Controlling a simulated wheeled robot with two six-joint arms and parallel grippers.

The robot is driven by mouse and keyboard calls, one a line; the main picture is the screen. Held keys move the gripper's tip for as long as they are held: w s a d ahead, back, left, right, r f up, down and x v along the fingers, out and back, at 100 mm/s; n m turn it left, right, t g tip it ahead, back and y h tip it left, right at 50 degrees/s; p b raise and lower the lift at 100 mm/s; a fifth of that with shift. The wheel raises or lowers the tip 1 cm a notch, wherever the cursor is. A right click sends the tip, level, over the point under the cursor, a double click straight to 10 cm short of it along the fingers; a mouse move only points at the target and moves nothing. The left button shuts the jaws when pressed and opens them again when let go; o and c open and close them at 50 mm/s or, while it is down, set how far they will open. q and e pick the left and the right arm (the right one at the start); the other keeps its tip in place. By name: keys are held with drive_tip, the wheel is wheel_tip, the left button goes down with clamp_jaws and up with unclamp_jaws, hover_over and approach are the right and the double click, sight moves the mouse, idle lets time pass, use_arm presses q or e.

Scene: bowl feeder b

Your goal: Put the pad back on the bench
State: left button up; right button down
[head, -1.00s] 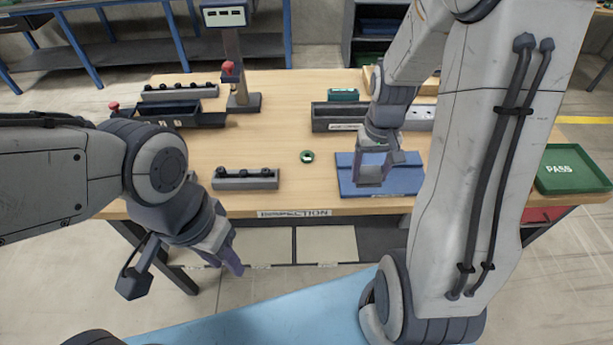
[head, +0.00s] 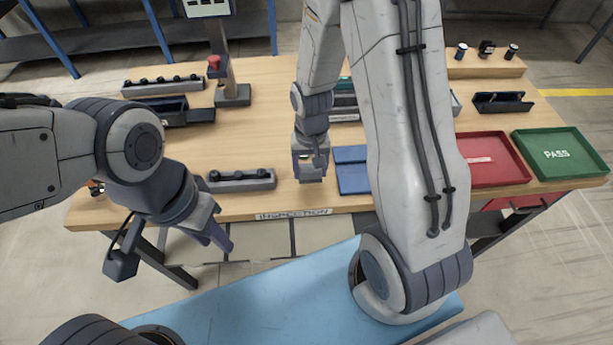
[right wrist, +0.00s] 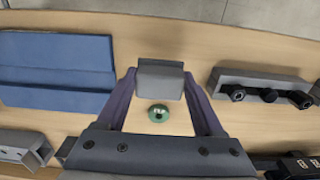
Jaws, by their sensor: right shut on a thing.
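My right gripper (head: 309,162) is shut on a grey block-like pad (right wrist: 160,79), held between its two purple fingertips. In the head view the pad (head: 312,175) hangs over the bench (head: 250,140), left of the blue mat (head: 353,178). A gap between pad and bench top cannot be judged. A small green ring (right wrist: 159,113) lies on the bench and shows between the fingers in the right wrist view. My left gripper (head: 212,236) hangs in front of the bench's front edge, apart from the pad; its opening is unclear.
A grey holder with black knobs (head: 240,180) stands left of the pad, near the front edge. A red tray (head: 488,160) and a green PASS tray (head: 560,154) are at the right. A stand with a red knob (head: 228,80) is behind. Bare wood lies around the pad.

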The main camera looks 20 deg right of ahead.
sight(307, 180)
drive_tip(key=shift+a+f, duration=0.45)
drive_tip(key=shift+f+p, duration=0.35)
drive_tip(key=shift+f, duration=1.4)
drive_tip(key=shift+f, duration=0.2)
unclamp_jaws()
drive_tip(key=r, duration=0.4)
drive_tip(key=r+b, duration=0.1)
drive_tip(key=r, duration=0.7)
drive_tip(key=shift+s+a+r, duration=0.1)
drive_tip(key=shift+a+r, duration=0.2)
drive_tip(key=shift+r, duration=0.1)
drive_tip(key=s+a+r+n, duration=0.3)
drive_tip(key=s+a, duration=0.1)
drive_tip(key=s, duration=0.2)
drive_tip(key=s+a+r+n, duration=0.2)
drive_tip(key=s+a+n, duration=0.2)
drive_tip(key=s, duration=0.1)
drive_tip(key=s+a+r+n+y, duration=0.1)
drive_tip(key=s+a+r+n, duration=0.2)
drive_tip(key=s, duration=0.3)
drive_tip(key=shift+s+a+r, duration=0.3)
drive_tip(key=shift+a+r, duration=0.05)
drive_tip(key=shift+a, duration=0.05)
